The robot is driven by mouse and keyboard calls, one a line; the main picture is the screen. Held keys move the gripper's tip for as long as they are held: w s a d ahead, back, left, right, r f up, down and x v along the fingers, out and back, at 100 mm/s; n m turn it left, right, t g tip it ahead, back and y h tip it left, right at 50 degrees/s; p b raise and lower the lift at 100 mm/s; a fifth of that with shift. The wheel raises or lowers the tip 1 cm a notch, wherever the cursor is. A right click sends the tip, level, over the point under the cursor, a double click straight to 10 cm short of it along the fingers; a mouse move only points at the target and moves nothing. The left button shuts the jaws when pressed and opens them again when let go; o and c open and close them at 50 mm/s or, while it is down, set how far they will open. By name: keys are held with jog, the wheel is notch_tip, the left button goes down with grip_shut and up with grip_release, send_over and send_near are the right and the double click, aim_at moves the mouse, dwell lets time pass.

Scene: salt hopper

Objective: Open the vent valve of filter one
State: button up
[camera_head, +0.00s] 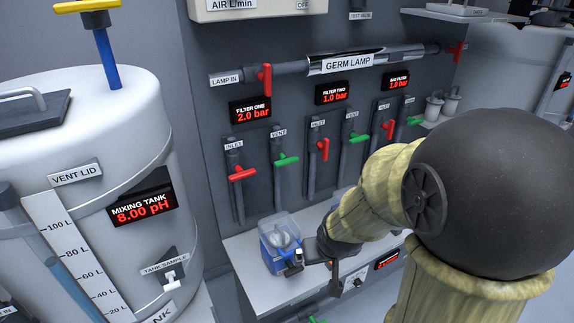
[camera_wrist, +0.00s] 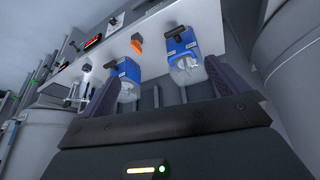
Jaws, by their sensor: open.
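The vent valve of filter one has a green handle (camera_head: 286,160) on a vertical grey pipe under a VENT label. The handle lies crosswise to the pipe. To its left, the filter one inlet valve has a red handle (camera_head: 242,174), also crosswise. The filter one display (camera_head: 251,110) above reads 2.0 bar. My gripper (camera_head: 316,270) is low over the bench, below and to the right of the green handle and apart from it. In the wrist view my gripper (camera_wrist: 165,88) has its fingers spread with nothing held. I cannot make out the green handle in that view.
A blue unit with a clear top (camera_head: 280,246) stands on the bench (camera_head: 258,292) close beside my gripper; blue units (camera_wrist: 181,50) also show in the wrist view. Filter two's green vent handle (camera_head: 357,138) is to the right. The mixing tank (camera_head: 110,130) fills the left.

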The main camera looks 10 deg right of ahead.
aim_at(288, 163)
jog(key=w+d+r+n+t+y+b, duration=0.1)
jog(key=w+t+y+b, duration=0.2)
jog(key=w+t, duration=0.3)
jog(key=w+d+r+n+t+y+b, duration=0.1)
jog(key=w+t, duration=0.5)
jog(key=w, duration=0.7)
jog(key=d+n+y+b, duration=0.1)
jog(key=y+b, duration=0.1)
jog(key=b, duration=0.1)
jog(key=shift+d+r+b, duration=0.15)
jog(key=shift+r+b, duration=0.1)
jog(key=shift+b, duration=0.15)
jog(key=p+x, duration=0.3)
jog(key=x, duration=1.4)
jog(key=shift+w, duration=0.2)
jog(key=c, duration=1)
